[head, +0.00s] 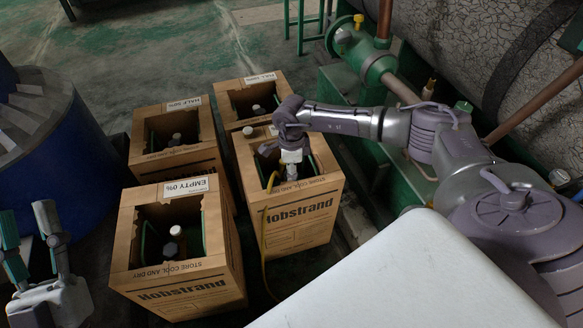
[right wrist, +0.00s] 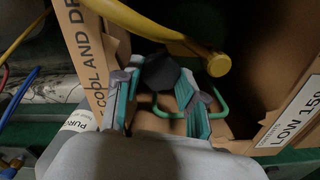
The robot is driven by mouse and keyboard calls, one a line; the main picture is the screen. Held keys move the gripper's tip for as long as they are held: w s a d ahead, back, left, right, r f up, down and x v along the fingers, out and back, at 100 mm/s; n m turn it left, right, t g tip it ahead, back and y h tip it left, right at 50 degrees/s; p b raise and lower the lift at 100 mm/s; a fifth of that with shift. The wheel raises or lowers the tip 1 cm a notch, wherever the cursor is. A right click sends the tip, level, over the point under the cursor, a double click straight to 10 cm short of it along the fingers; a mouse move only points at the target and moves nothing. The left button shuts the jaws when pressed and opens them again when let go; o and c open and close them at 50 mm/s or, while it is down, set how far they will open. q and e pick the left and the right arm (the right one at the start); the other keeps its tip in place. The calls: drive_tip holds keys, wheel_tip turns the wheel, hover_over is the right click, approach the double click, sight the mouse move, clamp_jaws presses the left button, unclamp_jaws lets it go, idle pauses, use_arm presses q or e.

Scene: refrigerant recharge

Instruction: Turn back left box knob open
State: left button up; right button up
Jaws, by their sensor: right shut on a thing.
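My left gripper (head: 27,230) is at the lower left, fingers apart and empty.
The front left box (head: 190,285), labelled EMPTY 0%, and the back right box (head: 240,90) stand close by. A blue drum (head: 60,160) is at the left. Green pipework (head: 375,62) and a large tank (head: 470,40) are at the right. Floor behind the boxes is clear.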

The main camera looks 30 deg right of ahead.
drive_tip(key=shift+n, duration=1.2)
drive_tip(key=o, duration=0.9)
drive_tip(key=shift+c, duration=0.2)
drive_tip(key=shift+r, duration=0.15)
wheel_tip(320, 180, up, 12)
